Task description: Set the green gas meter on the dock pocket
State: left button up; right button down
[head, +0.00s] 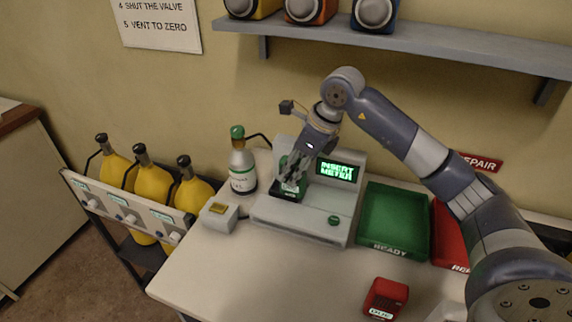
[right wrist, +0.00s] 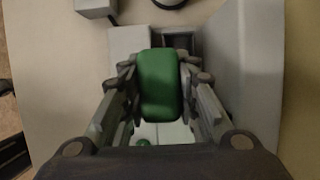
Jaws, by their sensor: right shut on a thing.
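The green gas meter (right wrist: 159,85) is between the fingers of my right gripper (right wrist: 158,80), which is shut on it. In the head view my right gripper (head: 293,178) points down over the left part of the pale dock (head: 287,218), with the green meter (head: 287,190) at its tips. The dock's screen (head: 337,171) reads "INSERT METER". In the right wrist view part of the dark pocket (right wrist: 178,41) shows just beyond the meter's end. I cannot tell whether the meter touches the pocket. My left gripper is not in view.
A green READY tray (head: 394,222) stands right of the dock, with a red tray (head: 449,238) beyond it. A bottle (head: 242,168) and a small grey box (head: 219,214) stand left of the dock. A red meter (head: 386,297) is at the front. The front left table is clear.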

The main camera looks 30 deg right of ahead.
jog(key=w, duration=0.2)
jog(key=w+p, duration=0.1)
jog(key=w, duration=0.1)
jog(key=shift+w+d+f, duration=0.1)
jog(key=shift+d+f, duration=0.05)
notch_tip(320, 180, down, 3)
jog(key=shift+r+p, duration=0.15)
jog(key=shift+p, duration=0.5)
jog(key=shift+f, duration=0.4)
jog(key=shift+f, duration=0.15)
jog(key=c, duration=1.5)
grip_release()
jog(key=shift+c, duration=0.2)
